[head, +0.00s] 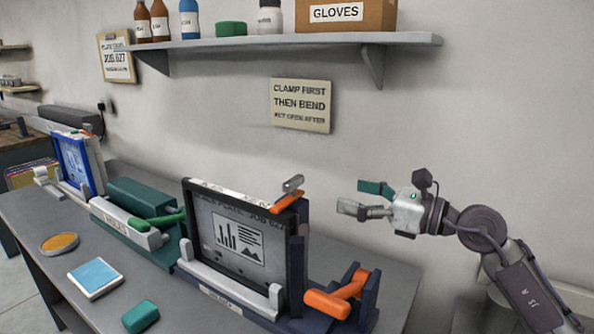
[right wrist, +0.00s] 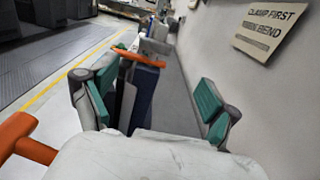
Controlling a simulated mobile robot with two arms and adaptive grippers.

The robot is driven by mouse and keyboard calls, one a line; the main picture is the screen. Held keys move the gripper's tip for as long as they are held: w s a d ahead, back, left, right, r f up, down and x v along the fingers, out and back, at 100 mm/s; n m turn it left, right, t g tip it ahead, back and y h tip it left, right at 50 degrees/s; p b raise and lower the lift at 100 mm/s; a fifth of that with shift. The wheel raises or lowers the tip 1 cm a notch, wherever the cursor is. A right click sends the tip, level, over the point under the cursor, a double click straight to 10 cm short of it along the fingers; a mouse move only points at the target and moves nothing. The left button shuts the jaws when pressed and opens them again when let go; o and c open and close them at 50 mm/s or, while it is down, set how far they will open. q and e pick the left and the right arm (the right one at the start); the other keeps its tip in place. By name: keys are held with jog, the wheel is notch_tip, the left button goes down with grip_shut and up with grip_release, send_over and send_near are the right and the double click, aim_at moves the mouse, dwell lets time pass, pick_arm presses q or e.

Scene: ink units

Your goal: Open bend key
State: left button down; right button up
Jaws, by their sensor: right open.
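The black plate (head: 240,240) stands upright in a holder with white clips. An orange lever with a grey knob (head: 288,200) sits at the top right of its frame. A larger orange handle (head: 333,299) is mounted between dark blue brackets at the unit's right end. I cannot tell which orange part is the bend key. My right gripper (head: 363,198) is open and empty, right of the upper lever and above the larger handle, touching neither. In the right wrist view, an orange bar (right wrist: 141,58) shows beyond the fingers, and an orange handle (right wrist: 32,145) is at the left edge.
A green-handled unit (head: 150,222) and a blue-framed plate (head: 75,160) stand farther left. A blue-topped pad (head: 95,277), an orange disc (head: 60,243) and a green block (head: 140,317) lie on the bench. A shelf (head: 270,42) overhangs the wall, which carries a clamp-and-bend sign (head: 301,105).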

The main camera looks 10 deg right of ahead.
aim_at(298, 181)
jog(key=p+x, duration=0.2)
jog(key=x, duration=0.4)
jog(key=p+x, duration=0.2)
jog(key=x, duration=0.4)
jog(key=shift+a+r+p, duration=0.15)
jog(key=shift+a+p, duration=0.25)
jog(key=shift+a, duration=0.05)
jog(key=shift+w+a, duration=0.2)
jog(key=shift+a, duration=0.05)
pick_arm(q)
jog(key=r, duration=0.5)
jog(key=shift+s+a, duration=0.2)
jog(key=shift+s, duration=0.2)
pick_arm(e)
jog(key=c, duration=1.6)
pick_arm(q)
jog(key=shift+s, duration=0.2)
pick_arm(e)
jog(key=shift+d, duration=0.1)
grip_shut()
